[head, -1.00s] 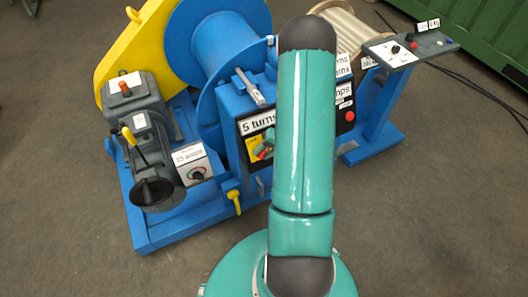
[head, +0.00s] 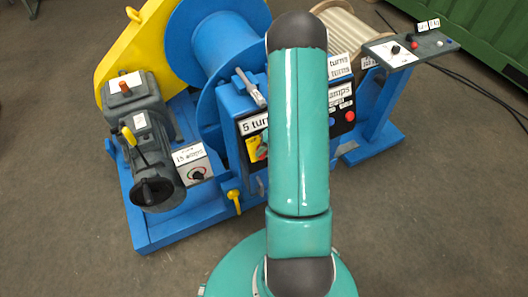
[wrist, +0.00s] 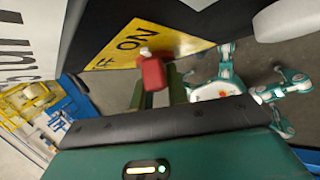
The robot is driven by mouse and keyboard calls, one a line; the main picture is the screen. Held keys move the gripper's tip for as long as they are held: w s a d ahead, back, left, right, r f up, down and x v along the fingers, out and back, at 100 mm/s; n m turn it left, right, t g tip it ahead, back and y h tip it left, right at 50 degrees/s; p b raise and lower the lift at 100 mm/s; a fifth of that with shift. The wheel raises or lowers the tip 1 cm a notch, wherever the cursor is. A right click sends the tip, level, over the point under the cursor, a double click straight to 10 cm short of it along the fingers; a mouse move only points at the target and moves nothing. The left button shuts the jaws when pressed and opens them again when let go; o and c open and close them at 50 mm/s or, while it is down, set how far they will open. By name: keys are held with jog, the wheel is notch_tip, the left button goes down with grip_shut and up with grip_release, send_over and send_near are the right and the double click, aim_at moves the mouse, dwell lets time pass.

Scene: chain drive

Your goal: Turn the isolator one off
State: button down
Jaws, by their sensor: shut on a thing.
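The isolator is a yellow plate (wrist: 128,47) with a red handle (wrist: 151,73), set on a dark panel. In the wrist view the word ON reads upside down on the plate, with other lettering too slanted to read. My gripper (wrist: 159,80) reaches up to the red handle, and its fingers are shut on it. In the head view a yellow bit of the isolator plate (head: 253,149) shows at the left edge of my arm. My arm hides the rest of it and my gripper there.
The panel is on a blue cabinet (head: 230,98) beside a blue drum (head: 212,45). A grey motor (head: 148,150) and a 15 amps box (head: 192,165) stand left. A small control stand (head: 400,50) stands right. Floor in front is clear.

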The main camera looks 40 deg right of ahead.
jog(key=n+g+h, duration=0.1)
jog(key=n+h, duration=0.1)
jog(key=h, duration=0.1)
jog(key=shift+g, duration=0.4)
jog(key=n+g+h, duration=0.1)
jog(key=n+h, duration=0.1)
jog(key=h, duration=0.1)
jog(key=shift+n+h, duration=0.3)
jog(key=shift+n, duration=0.1)
jog(key=n+h, duration=0.1)
jog(key=h, duration=0.1)
jog(key=shift+n+g+h, duration=0.3)
jog(key=shift+n+h, duration=0.1)
jog(key=shift+d+n+h, duration=0.2)
jog(key=shift+n+h, duration=0.8)
jog(key=shift+h, duration=0.7)
jog(key=c, duration=1.4)
grip_release()
jog(key=shift+o, duration=0.2)
jog(key=shift+a+r, duration=0.1)
